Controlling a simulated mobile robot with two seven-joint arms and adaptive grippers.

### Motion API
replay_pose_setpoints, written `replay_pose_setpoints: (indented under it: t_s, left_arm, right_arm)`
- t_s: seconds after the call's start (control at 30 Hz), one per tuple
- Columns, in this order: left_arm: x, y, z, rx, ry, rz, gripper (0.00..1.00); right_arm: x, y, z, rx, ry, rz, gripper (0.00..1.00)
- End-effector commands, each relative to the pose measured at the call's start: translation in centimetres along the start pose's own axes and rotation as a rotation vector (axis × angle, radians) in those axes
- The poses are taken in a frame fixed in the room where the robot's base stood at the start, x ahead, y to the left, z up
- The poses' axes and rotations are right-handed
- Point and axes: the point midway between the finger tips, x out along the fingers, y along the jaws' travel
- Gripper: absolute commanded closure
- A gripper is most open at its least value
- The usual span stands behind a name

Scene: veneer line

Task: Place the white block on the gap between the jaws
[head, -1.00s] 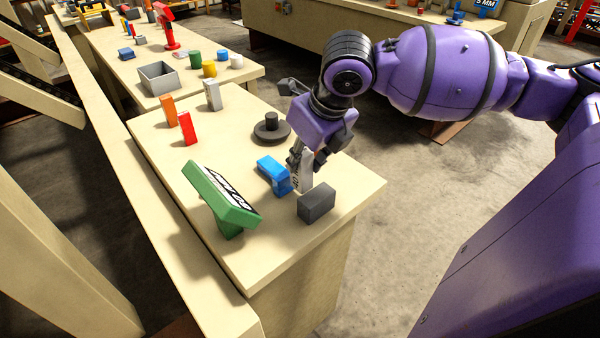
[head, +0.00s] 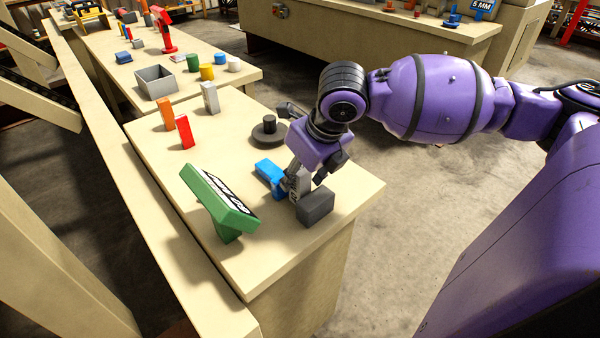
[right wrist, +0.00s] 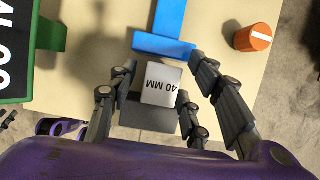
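The white block (right wrist: 161,84), marked 40 MM, is between the fingers of my right gripper (right wrist: 157,92), which is shut on it. In the head view the white block (head: 296,186) hangs upright below the right gripper (head: 297,174). The blue jaw (head: 271,173) lies just left of it, and the dark grey jaw (head: 315,207) stands just right and nearer. In the wrist view the block is between the blue jaw (right wrist: 164,44) and the grey jaw (right wrist: 132,112), overlapping the grey one. The gap is mostly hidden; I cannot tell whether the block touches either jaw. My left gripper is out of view.
A green sign (head: 213,197) stands left of the jaws. An orange knob (right wrist: 253,38) is beside them in the wrist view. A dark round piece (head: 268,132), red block (head: 184,132), orange block (head: 166,113) and light grey block (head: 210,97) stand farther back on the bench.

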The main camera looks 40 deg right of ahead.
Motion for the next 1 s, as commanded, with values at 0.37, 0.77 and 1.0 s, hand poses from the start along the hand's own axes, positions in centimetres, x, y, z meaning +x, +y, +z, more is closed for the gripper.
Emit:
replay_pose_setpoints:
  t_s: [0.37,0.77,1.0]
  left_arm:
    - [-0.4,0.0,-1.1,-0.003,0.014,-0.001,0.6]
    - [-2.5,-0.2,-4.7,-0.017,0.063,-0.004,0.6]
    - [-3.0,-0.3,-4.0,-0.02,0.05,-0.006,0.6]
  right_arm:
    - [-3.2,-0.1,0.2,-0.002,-0.003,-0.005,0.55]
    - [-11.2,0.0,0.3,0.0,-0.005,-0.001,0.55]
    - [-12.2,0.0,0.1,0.0,-0.001,0.0,0.55]
